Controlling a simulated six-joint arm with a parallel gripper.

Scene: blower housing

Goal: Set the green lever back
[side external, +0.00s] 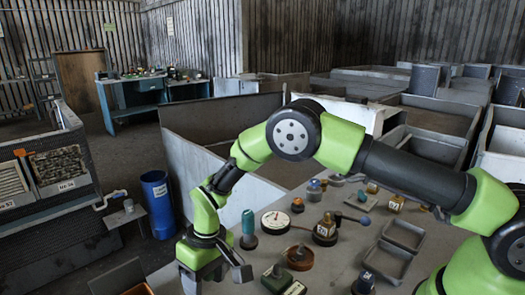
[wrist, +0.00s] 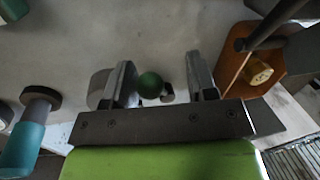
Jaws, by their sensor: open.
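The green lever shows in the wrist view as a round green knob (wrist: 150,85) between my gripper's two fingers, nearer the left finger. A grey rounded piece shows partly behind the left finger; I cannot tell whether it is the lever's base. My gripper (wrist: 161,78) is open, with a gap visible on the right side of the knob. I cannot tell whether the left finger touches it. In the side external view my gripper (side external: 216,272) is low at the table's near left edge, and I cannot make out the lever there.
A teal-handled part (side external: 248,228) stands close by my gripper; a teal handle (wrist: 24,140) also shows in the wrist view. A round gauge (side external: 275,221) and several small parts crowd the table. An orange-brown box (wrist: 262,70) lies to the right in the wrist view.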

